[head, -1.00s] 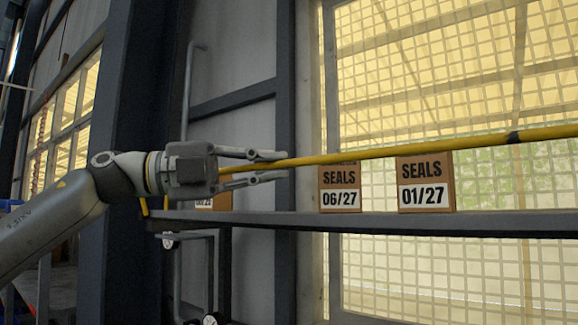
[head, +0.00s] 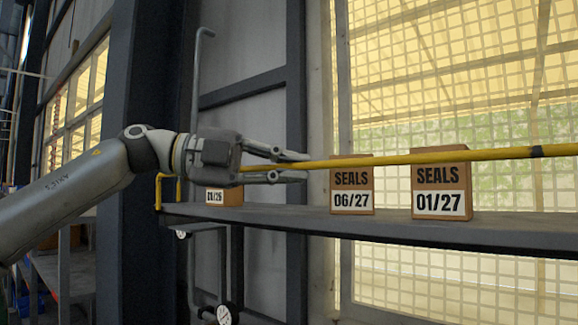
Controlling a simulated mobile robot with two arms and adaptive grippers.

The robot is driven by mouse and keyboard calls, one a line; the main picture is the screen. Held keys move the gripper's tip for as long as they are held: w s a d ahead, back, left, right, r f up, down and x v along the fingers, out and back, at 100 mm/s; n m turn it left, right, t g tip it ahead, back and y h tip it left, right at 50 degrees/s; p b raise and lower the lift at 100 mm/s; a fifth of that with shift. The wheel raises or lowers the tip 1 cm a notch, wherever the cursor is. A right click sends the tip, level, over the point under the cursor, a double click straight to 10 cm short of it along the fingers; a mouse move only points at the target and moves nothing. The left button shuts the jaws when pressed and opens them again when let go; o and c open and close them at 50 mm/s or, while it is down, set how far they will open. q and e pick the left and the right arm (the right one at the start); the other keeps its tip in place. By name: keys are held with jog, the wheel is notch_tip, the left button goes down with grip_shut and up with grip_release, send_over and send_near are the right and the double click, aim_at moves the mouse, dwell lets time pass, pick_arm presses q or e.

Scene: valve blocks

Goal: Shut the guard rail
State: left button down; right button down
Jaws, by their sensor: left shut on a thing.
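The guard rail (head: 420,158) is a thin yellow bar with a dark band near its right end. It runs almost level across the front of a grey shelf, a little above the shelf board. My left gripper (head: 295,167) comes in from the left with its two fingers around the bar near the bar's left part, shut on it. A yellow bracket (head: 159,190) stands at the shelf's left end, left of the gripper. The gripper hides the bar's left end, so I cannot tell whether it meets the bracket. My right gripper is not in view.
On the grey shelf (head: 400,228) stand boxes marked SEALS 06/27 (head: 352,186), SEALS 01/27 (head: 441,184) and a smaller box marked 01/26 (head: 222,196). Pipes and a round gauge (head: 226,314) are below. A dark post (head: 150,80) rises behind my arm.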

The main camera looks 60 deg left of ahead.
pick_arm(q)
jog(key=c, duration=1.5)
grip_release()
jog(key=shift+s+r, duration=0.1)
jog(key=shift+s, duration=0.05)
jog(key=v, duration=1.2)
jog(key=shift+a, duration=0.1)
